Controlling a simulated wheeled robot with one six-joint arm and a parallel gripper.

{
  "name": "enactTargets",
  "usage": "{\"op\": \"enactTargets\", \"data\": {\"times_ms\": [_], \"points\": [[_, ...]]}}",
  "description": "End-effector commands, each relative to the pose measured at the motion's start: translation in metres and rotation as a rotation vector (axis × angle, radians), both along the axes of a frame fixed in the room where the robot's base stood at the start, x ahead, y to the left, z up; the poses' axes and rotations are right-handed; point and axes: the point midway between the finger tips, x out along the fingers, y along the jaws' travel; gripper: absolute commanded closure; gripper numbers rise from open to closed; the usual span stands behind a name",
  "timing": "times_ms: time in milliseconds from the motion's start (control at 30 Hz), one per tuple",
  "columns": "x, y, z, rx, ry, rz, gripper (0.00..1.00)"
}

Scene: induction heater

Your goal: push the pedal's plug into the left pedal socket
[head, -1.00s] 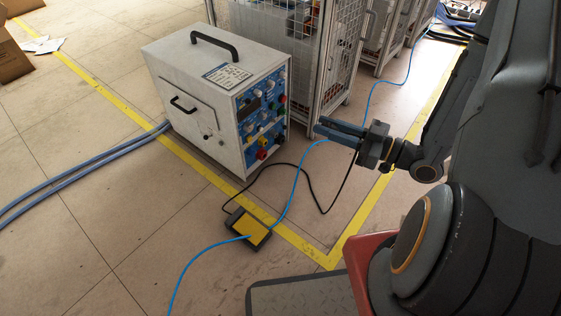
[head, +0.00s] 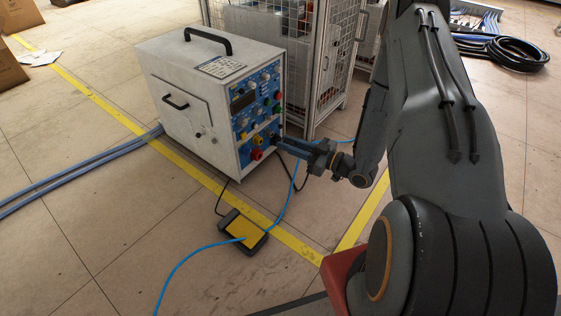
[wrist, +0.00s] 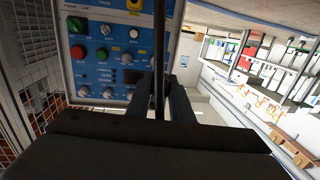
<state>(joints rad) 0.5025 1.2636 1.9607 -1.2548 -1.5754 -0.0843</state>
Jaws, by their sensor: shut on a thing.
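The heater (head: 185,85) is a pale box with a blue front panel (head: 241,122) carrying knobs, coloured buttons and a display. My gripper (head: 281,144) is shut at the lower right of this panel, its fingertips close to the panel face. The plug is hidden between the fingers; I cannot tell whether it touches a socket. The black pedal with a yellow top (head: 243,231) lies on the floor, its black cable (head: 294,176) rising toward my gripper. In the wrist view the cable (wrist: 159,45) crosses in front of the fingers (wrist: 168,85), beside the panel (wrist: 100,55). I cannot make out the left pedal socket.
A wire-mesh cage (head: 318,80) stands behind and right of the heater. A blue cable (head: 200,250) crosses the floor by the pedal. Thick blue hoses (head: 80,177) run left from the heater. Yellow tape (head: 190,168) marks the floor, which is mostly clear at left.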

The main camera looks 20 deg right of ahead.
Motion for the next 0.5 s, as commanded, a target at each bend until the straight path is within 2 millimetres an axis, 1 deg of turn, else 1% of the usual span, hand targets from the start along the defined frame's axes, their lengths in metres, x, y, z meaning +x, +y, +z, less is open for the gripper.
{"op": "enactTargets", "data": {"times_ms": [33,100,200,333,400,500], "points": [[0.016,0.001,-0.03,0.0,-0.002,-0.015,1.0],[0.035,0.0,-0.056,0.002,-0.004,-0.04,1.0],[0.057,-0.002,-0.087,0.005,-0.008,-0.072,1.0],[0.077,-0.004,-0.113,0.01,-0.013,-0.104,1.0],[0.083,-0.004,-0.121,0.012,-0.015,-0.114,1.0],[0.088,-0.005,-0.127,0.013,-0.016,-0.123,1.0]]}}
